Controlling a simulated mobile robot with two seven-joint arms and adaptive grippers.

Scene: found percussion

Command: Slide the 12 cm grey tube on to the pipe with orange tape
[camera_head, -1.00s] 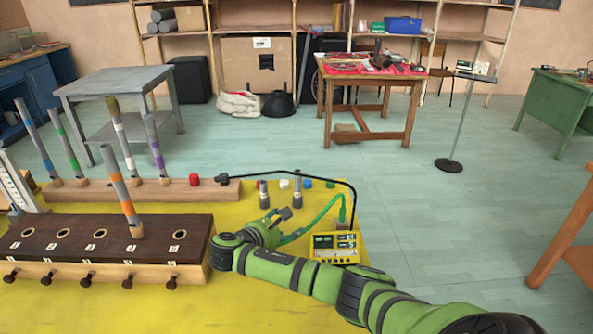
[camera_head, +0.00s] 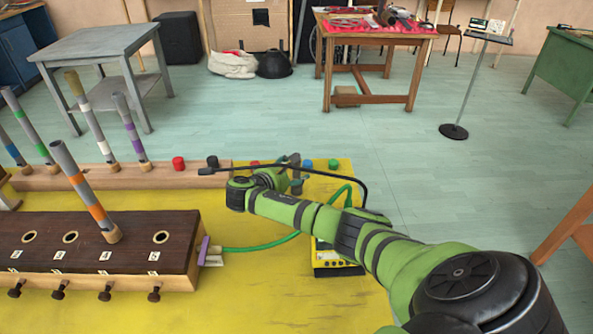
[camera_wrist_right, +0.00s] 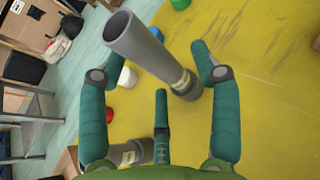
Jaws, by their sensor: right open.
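The pipe with orange tape (camera_head: 85,192) stands tilted in a hole of the dark-topped block (camera_head: 120,237), at the left in the head view. My right gripper (camera_head: 293,165) is over the far part of the yellow table top, beside the short grey tubes. In the right wrist view, one grey tube (camera_wrist_right: 150,52) stands between the spread fingers of the right gripper (camera_wrist_right: 165,80), nearer the right finger; contact is unclear. Another grey tube (camera_wrist_right: 130,152) shows low in that view, partly hidden by the gripper. Which tube is 12 cm I cannot tell. My left gripper is out of view.
Several taped pipes stand in a wooden rail (camera_head: 150,178) behind the block. A black gooseneck (camera_head: 330,172) arches close to my right arm. A yellow meter (camera_head: 338,262) with a green cable (camera_head: 265,247) lies nearer. The yellow table top (camera_head: 270,295) is bare in front.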

